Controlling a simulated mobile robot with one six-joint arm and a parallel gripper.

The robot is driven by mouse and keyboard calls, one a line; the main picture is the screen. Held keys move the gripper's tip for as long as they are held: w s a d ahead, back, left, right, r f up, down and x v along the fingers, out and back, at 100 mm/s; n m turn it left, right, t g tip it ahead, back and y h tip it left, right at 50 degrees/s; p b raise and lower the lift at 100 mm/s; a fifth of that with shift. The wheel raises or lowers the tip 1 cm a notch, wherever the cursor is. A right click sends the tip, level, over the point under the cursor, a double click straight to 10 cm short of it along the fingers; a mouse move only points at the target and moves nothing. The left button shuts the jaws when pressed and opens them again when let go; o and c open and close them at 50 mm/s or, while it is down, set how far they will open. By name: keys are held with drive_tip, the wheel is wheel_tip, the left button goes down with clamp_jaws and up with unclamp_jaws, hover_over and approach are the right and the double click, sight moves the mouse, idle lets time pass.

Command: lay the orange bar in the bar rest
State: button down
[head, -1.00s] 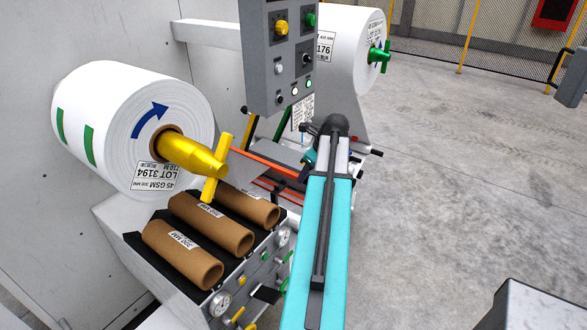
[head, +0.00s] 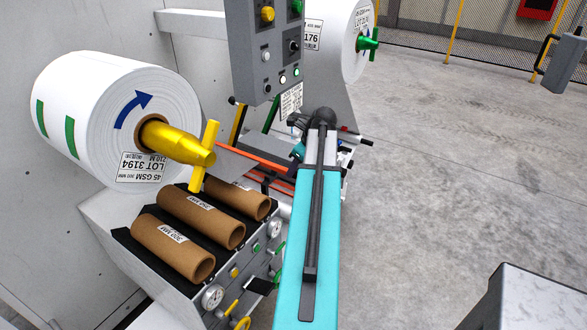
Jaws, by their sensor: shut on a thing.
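An orange bar (head: 258,154) shows in the head view between the grey plate and my arm. A small teal part of my gripper end (head: 297,152) shows beside the arm, close to the bar. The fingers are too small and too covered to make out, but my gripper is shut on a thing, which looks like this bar. More thin orange lengths lie just below. I cannot pick out the bar rest.
A large white roll (head: 95,115) on a yellow chuck with a handle (head: 205,155) stands at left. Several cardboard cores (head: 175,248) lie on a black rack below it. A grey control box (head: 268,50) hangs above. Another white roll (head: 335,50) is behind.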

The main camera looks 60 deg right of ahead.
sight(294, 177)
drive_tip(key=shift+f+b, duration=1)
drive_tip(key=shift+f, duration=1.2)
drive_tip(key=c, duration=1.6)
unclamp_jaws()
drive_tip(key=shift+f, duration=0.1)
drive_tip(key=shift+r, duration=0.2)
drive_tip(key=shift+b+v, duration=1.65)
drive_tip(key=shift+v, duration=5.1)
drive_tip(key=shift+s, duration=0.1)
